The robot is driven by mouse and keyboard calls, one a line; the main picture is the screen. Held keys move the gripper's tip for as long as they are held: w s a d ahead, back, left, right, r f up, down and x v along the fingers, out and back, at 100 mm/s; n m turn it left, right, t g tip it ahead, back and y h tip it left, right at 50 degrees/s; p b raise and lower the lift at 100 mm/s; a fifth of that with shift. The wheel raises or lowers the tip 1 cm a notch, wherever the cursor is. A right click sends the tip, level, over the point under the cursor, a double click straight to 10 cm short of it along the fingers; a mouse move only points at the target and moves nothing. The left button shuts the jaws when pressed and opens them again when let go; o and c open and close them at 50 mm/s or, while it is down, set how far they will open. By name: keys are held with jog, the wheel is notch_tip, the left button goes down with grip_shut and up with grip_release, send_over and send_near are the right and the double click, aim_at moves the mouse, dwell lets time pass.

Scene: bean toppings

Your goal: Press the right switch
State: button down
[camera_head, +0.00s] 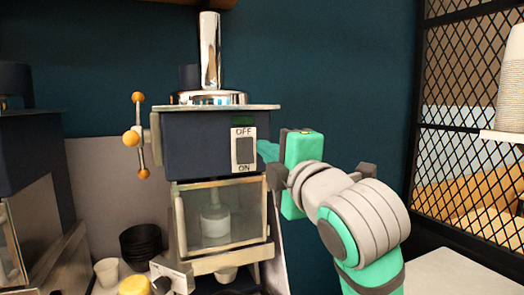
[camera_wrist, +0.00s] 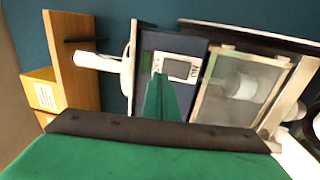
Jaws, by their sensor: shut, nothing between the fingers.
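A grey switch (camera_head: 244,150) in a white plate marked OFF above and ON below sits at the right of the front of a dark blue machine (camera_head: 195,148). In the wrist view the switch (camera_wrist: 179,69) is sideways, just beyond the fingertips. My gripper (camera_head: 264,150) is shut and empty, its green fingers pointing left at the machine's front beside the switch's right edge. In the wrist view my gripper (camera_wrist: 157,80) covers part of the plate's lower left. I cannot tell whether the tips touch the panel.
Below the switch is a clear-fronted chamber (camera_head: 218,214). An orange-knobbed handle (camera_head: 131,138) is on the machine's left side. A second dark machine (camera_head: 25,150) stands at the left edge. Black bowls (camera_head: 141,244) and a cup (camera_head: 107,271) stand low left. Black mesh (camera_head: 460,130) is at right.

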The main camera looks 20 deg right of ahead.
jog(key=s, duration=0.6)
jog(key=shift+d+r, duration=0.25)
jog(key=shift+r, duration=0.15)
jog(key=shift+d, duration=0.1)
